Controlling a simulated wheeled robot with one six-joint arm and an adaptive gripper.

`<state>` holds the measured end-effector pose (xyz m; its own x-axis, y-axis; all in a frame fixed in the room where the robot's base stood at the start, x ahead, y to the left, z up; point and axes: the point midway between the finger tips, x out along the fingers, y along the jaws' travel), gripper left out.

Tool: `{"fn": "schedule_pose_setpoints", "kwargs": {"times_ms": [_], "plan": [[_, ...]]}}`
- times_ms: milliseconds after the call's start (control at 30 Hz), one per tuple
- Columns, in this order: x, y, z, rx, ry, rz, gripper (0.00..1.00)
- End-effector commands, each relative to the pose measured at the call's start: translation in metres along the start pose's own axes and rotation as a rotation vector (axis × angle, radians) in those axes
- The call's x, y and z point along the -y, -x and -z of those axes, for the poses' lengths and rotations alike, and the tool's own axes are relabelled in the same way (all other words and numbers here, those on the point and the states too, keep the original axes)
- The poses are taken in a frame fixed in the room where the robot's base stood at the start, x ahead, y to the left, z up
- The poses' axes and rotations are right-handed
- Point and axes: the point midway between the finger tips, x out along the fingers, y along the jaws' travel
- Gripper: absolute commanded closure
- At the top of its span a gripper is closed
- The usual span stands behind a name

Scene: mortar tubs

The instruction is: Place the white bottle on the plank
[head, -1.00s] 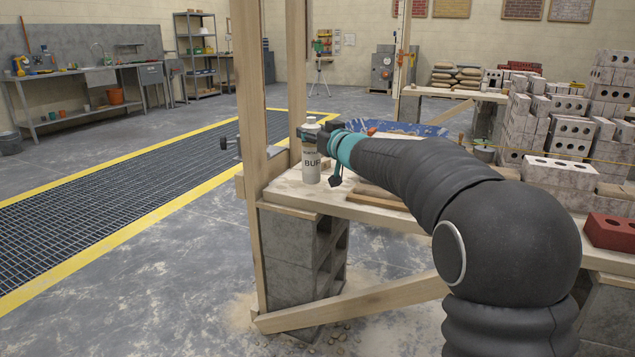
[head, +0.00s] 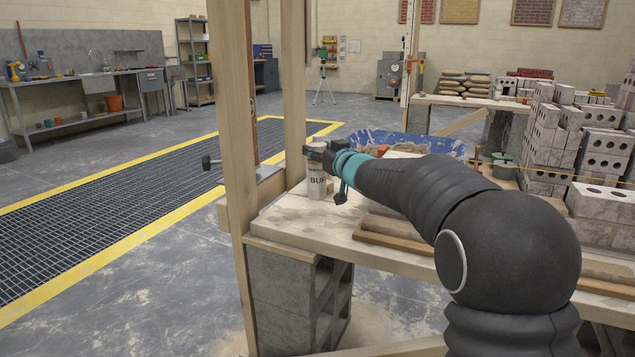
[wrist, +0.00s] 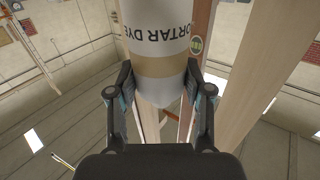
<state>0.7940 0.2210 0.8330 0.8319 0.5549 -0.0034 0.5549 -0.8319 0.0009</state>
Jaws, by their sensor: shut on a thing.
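The white bottle (head: 317,182) is upright in the head view, with dark lettering on its side. My gripper (head: 318,151) is shut on its upper part. In the wrist view the bottle (wrist: 155,35) hangs between both fingers of my gripper (wrist: 159,92), its label reading upside down. A pale wooden plank (head: 283,226) lies across concrete blocks. The bottle is over its left end in the head view; I cannot tell whether its base touches the wood. My arm hides part of the plank.
Upright wooden posts (head: 235,130) stand close to the left of the bottle. A narrow wooden strip (head: 385,236) lies on the plank to the right. A blue tub (head: 430,142) is behind my arm. Grey blocks (head: 603,150) are stacked at right.

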Motion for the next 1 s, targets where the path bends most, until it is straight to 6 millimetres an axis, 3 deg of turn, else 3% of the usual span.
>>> {"fn": "schedule_pose_setpoints", "kwargs": {"times_ms": [400,867,900,1000], "plan": [[0.003,-0.001,-0.049,-0.002,0.0,0.005,1.0],[0.003,-0.001,-0.056,-0.003,0.001,0.005,1.0],[0.003,-0.001,-0.058,0.0,0.0,0.004,0.47],[0.003,-0.001,-0.057,0.0,0.0,0.004,0.25]]}}
